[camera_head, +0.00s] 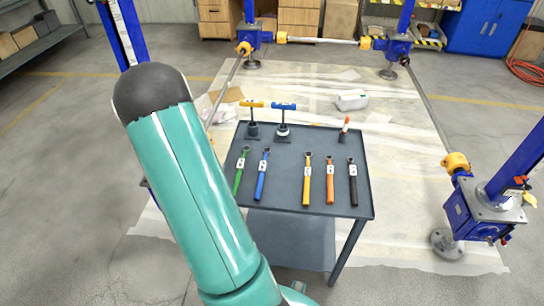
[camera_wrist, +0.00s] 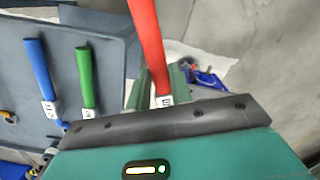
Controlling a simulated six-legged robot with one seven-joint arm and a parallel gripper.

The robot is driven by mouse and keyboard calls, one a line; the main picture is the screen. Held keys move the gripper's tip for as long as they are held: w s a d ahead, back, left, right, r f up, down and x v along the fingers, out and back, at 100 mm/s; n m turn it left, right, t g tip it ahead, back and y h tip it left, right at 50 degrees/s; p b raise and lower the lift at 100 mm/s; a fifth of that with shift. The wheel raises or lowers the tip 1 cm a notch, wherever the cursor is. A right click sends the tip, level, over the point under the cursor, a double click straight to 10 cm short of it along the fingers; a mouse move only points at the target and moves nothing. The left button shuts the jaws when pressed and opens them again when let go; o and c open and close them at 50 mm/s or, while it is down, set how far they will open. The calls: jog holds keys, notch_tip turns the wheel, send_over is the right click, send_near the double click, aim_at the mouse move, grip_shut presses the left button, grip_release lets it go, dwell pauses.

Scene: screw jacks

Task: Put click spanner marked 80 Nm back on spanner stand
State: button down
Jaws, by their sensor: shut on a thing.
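My gripper (camera_wrist: 157,92) is shut on a red spanner (camera_wrist: 143,35) in the wrist view. A small white label (camera_wrist: 164,101) sits on it between the green fingers, its print too small to read. In the head view my own arm hides the gripper and the red spanner. Two upright stands with T-shaped tops, one yellow (camera_head: 252,104) and one blue (camera_head: 284,107), stand at the back left of the grey cart (camera_head: 285,170). I cannot tell for certain which thing is the spanner stand.
Green (camera_head: 240,170), blue (camera_head: 262,174), yellow (camera_head: 307,180), orange (camera_head: 330,180) and black (camera_head: 352,182) spanners lie on the cart. Blue screw jacks (camera_head: 480,205) surround the sheeted floor.

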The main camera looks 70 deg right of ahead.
jog(key=s+d+r+m, duration=0.3)
jog(key=s+d+r, duration=0.15)
jog(key=s, duration=0.35)
jog(key=s+d+r+m, duration=0.2)
jog(key=s+d+r, duration=0.2)
jog(key=s+d, duration=0.25)
jog(key=s+d+f, duration=0.2)
jog(key=s, duration=0.1)
jog(key=s+d+f, duration=0.2)
jog(key=s+f, duration=0.1)
jog(key=s, duration=0.1)
jog(key=s+d+f, duration=0.2)
jog(key=s+f, duration=0.1)
jog(key=shift+s+d, duration=0.15)
jog(key=shift+s, duration=0.15)
jog(key=shift+s+d+f, duration=0.2)
jog(key=shift+s+f, duration=0.1)
jog(key=shift+f, duration=0.15)
jog(key=f, duration=0.3)
jog(key=shift+s+d+f, duration=0.1)
jog(key=shift+s+d, duration=0.1)
jog(key=shift+s, duration=0.1)
jog(key=shift+f, duration=0.45)
jog(key=c, duration=1.3)
grip_release()
jog(key=shift+o, duration=0.2)
